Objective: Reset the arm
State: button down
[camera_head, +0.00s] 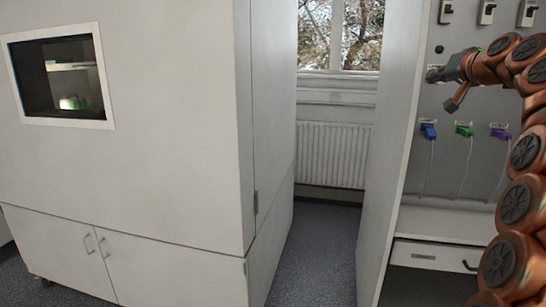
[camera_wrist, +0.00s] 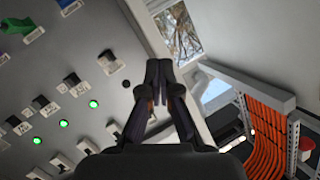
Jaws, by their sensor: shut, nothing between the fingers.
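My gripper (camera_head: 434,75) is at the right of the head view, at the end of my copper-coloured arm, held in front of the grey panel (camera_head: 449,136). In the wrist view my gripper (camera_wrist: 158,66) has its fingers together, with nothing between them. The panel fills the left of the wrist view, with switches and several lit green lamps (camera_wrist: 63,124).
Blue (camera_head: 428,131), green (camera_head: 464,130) and purple (camera_head: 500,135) plugs with cables hang on the panel below my gripper. A large white cabinet (camera_head: 140,170) with a window stands at left. Orange cables (camera_wrist: 268,125) run in a rack at right in the wrist view. A floor gap (camera_head: 315,250) lies between the cabinets.

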jog(key=s+a+f+n+g+y+p, duration=0.1)
jog(key=s+a+f+g, duration=0.2)
jog(key=a+f, duration=0.4)
jog(key=s+a+f+n+g+y+p, duration=0.1)
jog(key=s+a+f+g, duration=0.15)
jog(key=a+f, duration=0.4)
jog(key=s+a+f+n+g, duration=0.1)
jog(key=s+a+f+g, duration=0.3)
jog(key=s+a+f, duration=0.7)
jog(key=s+f+g+h+p, duration=0.1)
jog(key=s+f, duration=0.4)
jog(key=s, duration=0.7)
jog(key=s+f+g+h+p, duration=0.1)
jog(key=s+f+g, duration=0.3)
jog(key=s, duration=0.7)
jog(key=s+d+f+n+g+h+p, duration=0.1)
jog(key=s+f+g, duration=0.2)
jog(key=s+f, duration=0.4)
jog(key=s, duration=0.5)
jog(key=shift+s+f, duration=0.35)
